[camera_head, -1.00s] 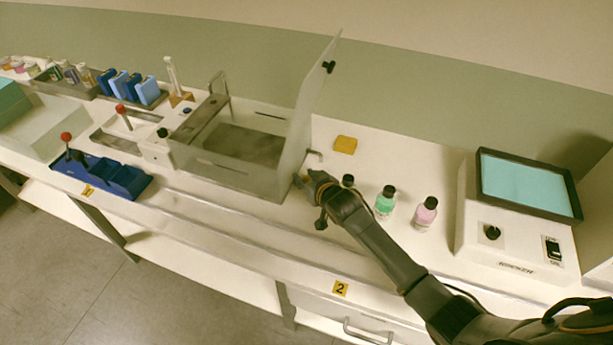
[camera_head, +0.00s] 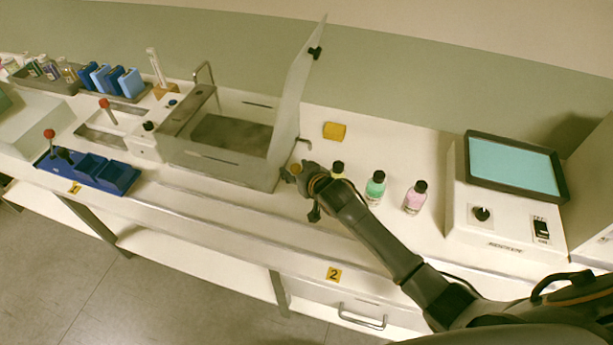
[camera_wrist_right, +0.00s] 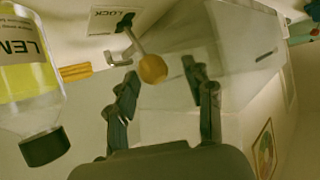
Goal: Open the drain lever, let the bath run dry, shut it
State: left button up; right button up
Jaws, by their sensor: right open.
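The bath (camera_head: 225,165) is a grey open tank at the middle of the bench, with its clear lid (camera_head: 290,105) raised. A ball-ended lever shows at the bath's right side; its tan knob (camera_wrist_right: 153,69) sits on a thin metal rod in the right wrist view. My right gripper (camera_head: 298,174) is at the bath's right front corner. In the wrist view the open right gripper (camera_wrist_right: 160,82) has a finger on each side of the knob, with gaps visible. The knob is small in the head view (camera_head: 294,170). My left gripper is not in view.
A yellow-labelled bottle (camera_wrist_right: 30,80) stands close to my right gripper, with green (camera_head: 375,188) and pink (camera_head: 415,198) bottles farther right. A yellow block (camera_head: 334,131) lies behind. A screen device (camera_head: 510,200) stands at the right. Blue trays (camera_head: 115,177) are at the left.

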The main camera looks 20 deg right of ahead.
jog(key=v, duration=1)
jog(key=shift+s, duration=0.3)
